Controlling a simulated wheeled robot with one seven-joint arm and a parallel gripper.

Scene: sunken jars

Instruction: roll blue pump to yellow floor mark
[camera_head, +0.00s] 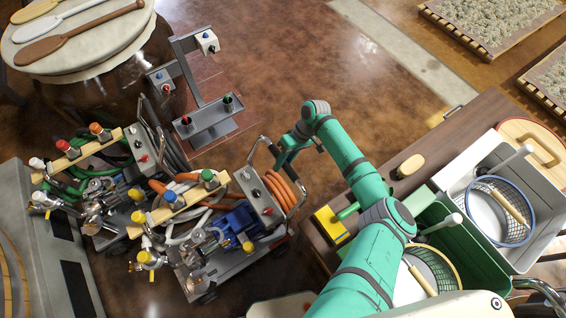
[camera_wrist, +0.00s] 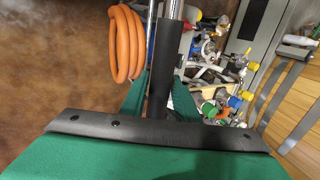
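The blue pump (camera_head: 238,222) is a wheeled grey cart carrying a blue motor, hoses, valves and a control box, with a coiled orange hose by its upright handle. It stands on the brown floor left of my arm. My gripper (camera_head: 281,157) is at the top of this handle. In the wrist view, the green fingers (camera_wrist: 160,88) lie on both sides of the handle's black grip (camera_wrist: 166,62) and look closed on it. The orange coil (camera_wrist: 126,43) hangs just left of the handle there. I see no yellow floor mark in either view.
A second pump cart (camera_head: 103,205) stands close at the left. A wooden bench (camera_head: 425,165) with bins is at the right. Open floor (camera_head: 300,55) lies beyond my gripper.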

